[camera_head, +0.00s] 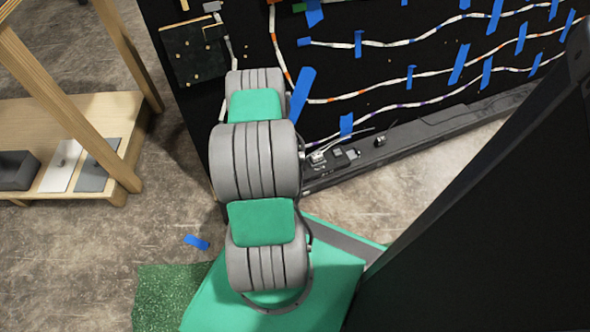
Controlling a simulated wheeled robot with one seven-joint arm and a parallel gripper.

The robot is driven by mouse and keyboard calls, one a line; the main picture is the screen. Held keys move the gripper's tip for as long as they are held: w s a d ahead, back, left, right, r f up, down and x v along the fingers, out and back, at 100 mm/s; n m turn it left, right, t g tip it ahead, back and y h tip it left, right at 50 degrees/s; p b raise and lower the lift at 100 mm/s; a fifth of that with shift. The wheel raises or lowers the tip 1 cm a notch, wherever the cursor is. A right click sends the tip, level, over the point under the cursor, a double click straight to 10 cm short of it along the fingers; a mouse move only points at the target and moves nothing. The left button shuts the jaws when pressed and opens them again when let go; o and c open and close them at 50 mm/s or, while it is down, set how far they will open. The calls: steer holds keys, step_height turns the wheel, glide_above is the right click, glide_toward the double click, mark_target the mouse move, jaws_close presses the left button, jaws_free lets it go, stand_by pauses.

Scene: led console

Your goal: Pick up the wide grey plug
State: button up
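A small light-grey connector (318,157) sits on the black ledge at the foot of the black board, just right of my arm. Thin wires run near it. Another small grey piece (213,6) is at the top left of the board, with a pale cable below it. I cannot tell which of these, if either, is the wide grey plug. My grey and green arm reaches up the middle of the view to the board. My gripper is not visible, and the arm hides part of the board and ledge.
The black board (400,75) carries several light strips and blue tape pieces (302,92). Small dark parts lie on the ledge (420,130). A wooden shelf (90,105) stands at left, holding a black box (17,170). A large dark panel fills the right side. Floor between shelf and board is mostly clear.

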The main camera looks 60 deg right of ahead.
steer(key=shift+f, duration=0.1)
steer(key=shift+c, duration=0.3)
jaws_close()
